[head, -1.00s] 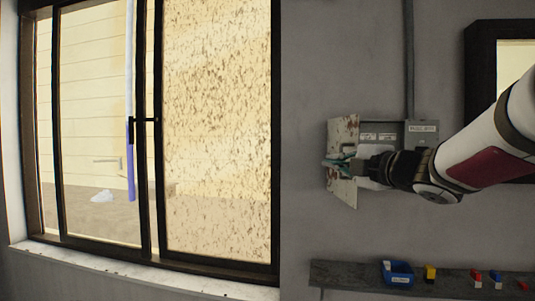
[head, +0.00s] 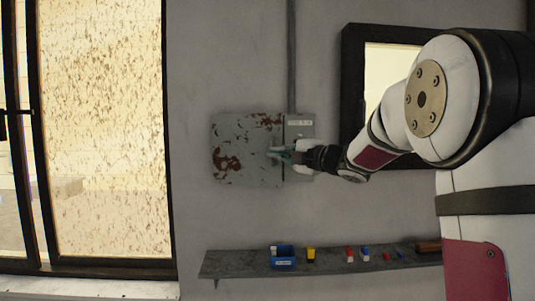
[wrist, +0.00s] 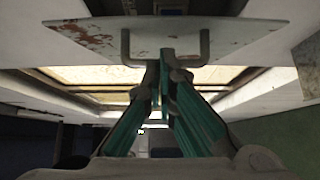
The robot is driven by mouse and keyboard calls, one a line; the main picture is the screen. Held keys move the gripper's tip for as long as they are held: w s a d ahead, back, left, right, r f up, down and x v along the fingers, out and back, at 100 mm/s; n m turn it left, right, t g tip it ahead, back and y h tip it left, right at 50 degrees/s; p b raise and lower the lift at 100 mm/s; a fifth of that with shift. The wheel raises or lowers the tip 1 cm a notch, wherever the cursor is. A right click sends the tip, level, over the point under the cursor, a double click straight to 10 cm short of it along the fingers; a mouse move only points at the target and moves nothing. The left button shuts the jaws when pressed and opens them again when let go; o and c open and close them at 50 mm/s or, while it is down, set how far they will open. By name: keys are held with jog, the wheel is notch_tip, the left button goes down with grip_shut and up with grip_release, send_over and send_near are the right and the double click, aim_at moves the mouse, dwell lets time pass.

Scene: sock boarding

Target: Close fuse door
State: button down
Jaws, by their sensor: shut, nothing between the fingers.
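The fuse door (head: 240,150) is a grey metal panel with rust patches, its outer face showing in the head view. It stands part open, in front of the left part of the fuse box (head: 302,130), whose inside is hidden. In the wrist view the door (wrist: 215,35) is seen steeply from the edge, with a U-shaped handle (wrist: 204,46). My gripper (head: 274,154) is at the door's right side. In the wrist view its green fingers (wrist: 166,56) are together, with tips at the middle of the handle. I cannot tell whether they touch it.
A conduit (head: 292,60) runs up the wall from the box. A shelf (head: 230,262) below holds a blue bin (head: 283,257), a yellow block (head: 311,254) and several small coloured pieces. A window (head: 100,130) is at left; a dark frame (head: 350,90) hangs at right.

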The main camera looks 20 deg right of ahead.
jog(key=w+d+n+g+y, duration=0.1)
jog(key=w+d+y, duration=0.1)
jog(key=w+d, duration=0.3)
jog(key=shift+w+d+b, duration=0.15)
jog(key=shift+w+b, duration=0.25)
jog(key=shift+w, duration=0.15)
jog(key=shift+r, duration=0.1)
jog(key=shift+d, duration=0.15)
